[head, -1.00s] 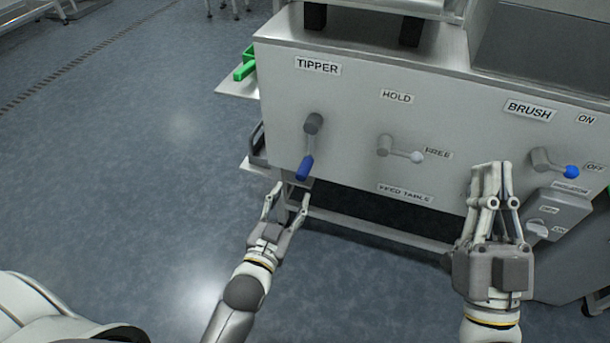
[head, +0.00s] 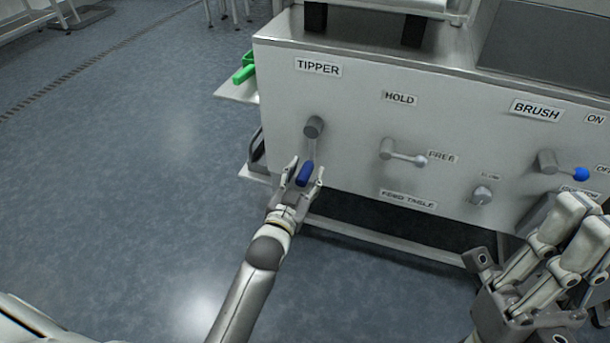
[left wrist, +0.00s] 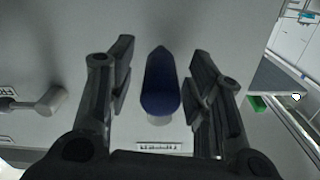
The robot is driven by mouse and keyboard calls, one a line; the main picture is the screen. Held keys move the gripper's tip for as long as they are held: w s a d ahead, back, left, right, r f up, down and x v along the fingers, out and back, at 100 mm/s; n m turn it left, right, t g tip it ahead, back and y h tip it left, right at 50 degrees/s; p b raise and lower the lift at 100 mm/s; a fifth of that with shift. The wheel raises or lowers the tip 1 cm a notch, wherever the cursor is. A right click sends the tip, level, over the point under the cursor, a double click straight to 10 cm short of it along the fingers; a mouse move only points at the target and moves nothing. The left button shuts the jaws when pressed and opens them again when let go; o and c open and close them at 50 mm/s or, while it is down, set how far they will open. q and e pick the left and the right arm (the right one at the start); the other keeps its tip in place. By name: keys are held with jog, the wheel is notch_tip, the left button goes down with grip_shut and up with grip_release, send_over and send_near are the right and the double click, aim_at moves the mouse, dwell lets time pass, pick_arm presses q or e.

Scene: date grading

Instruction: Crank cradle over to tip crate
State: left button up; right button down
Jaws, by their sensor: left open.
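The tipper crank has a grey hub (head: 314,127) under the TIPPER label (head: 318,67) and a blue handle (head: 305,173) hanging below it. My left gripper (head: 304,178) is open, with its fingers on both sides of the blue handle. In the left wrist view the blue handle (left wrist: 161,84) stands between the two open fingers, with a gap on each side. My right gripper (head: 575,225) is at the lower right, in front of the panel; its fingers look close together, but I cannot tell if it is shut. The cradle and the crate cannot be made out.
The panel also carries the HOLD/FREE lever (head: 405,155), a small knob (head: 482,195) and the blue-tipped BRUSH lever (head: 565,168). A green object (head: 244,73) rests on a side shelf at the left.

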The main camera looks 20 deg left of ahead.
pick_arm(q)
jog(key=shift+w, duration=0.3)
grip_shut()
dwell(0.3)
